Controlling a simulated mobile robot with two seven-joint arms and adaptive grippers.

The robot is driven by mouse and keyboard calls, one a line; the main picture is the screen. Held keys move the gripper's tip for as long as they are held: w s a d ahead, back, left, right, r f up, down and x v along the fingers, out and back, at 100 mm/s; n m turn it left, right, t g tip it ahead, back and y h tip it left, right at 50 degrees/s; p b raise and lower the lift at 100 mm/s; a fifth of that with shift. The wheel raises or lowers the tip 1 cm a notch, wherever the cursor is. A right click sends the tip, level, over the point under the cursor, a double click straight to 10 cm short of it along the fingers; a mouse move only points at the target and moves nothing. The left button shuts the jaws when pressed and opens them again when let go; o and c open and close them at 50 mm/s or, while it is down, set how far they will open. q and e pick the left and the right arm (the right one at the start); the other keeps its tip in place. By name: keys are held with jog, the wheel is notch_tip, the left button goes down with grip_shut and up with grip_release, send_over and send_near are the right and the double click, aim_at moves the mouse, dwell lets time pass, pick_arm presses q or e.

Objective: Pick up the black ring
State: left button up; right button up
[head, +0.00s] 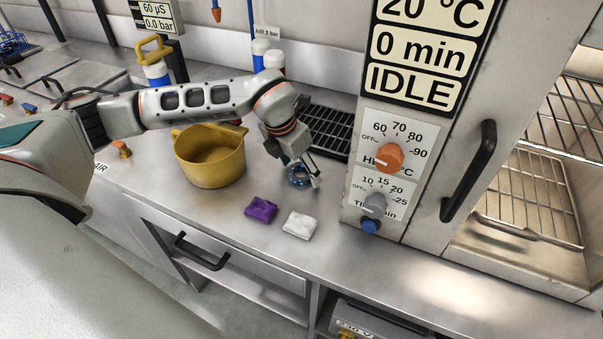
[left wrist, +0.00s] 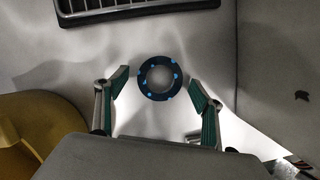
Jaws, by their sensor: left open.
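The black ring (left wrist: 147,87), dark with several light blue dots, lies flat on the steel counter in the left wrist view. It sits centred just beyond and between the open fingers of my left gripper (left wrist: 158,88). I see clear counter through its hole, and neither finger visibly touches it. In the head view the ring (head: 296,181) shows partly, behind and below the fingers of my left gripper (head: 309,178). My left gripper points down over it and holds nothing. My right gripper is not in view.
A yellow pot (head: 222,166) stands left of the gripper. A purple cloth (head: 261,210) and a white cloth (head: 299,225) lie in front. A black grate (head: 325,133) lies behind. The oven control panel (head: 385,165) rises close on the right. The counter's front edge is near.

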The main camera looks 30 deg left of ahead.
pick_arm(q)
jog(key=c, duration=1.3)
jog(key=shift+o, duration=0.2)
jog(key=shift+r, duration=0.15)
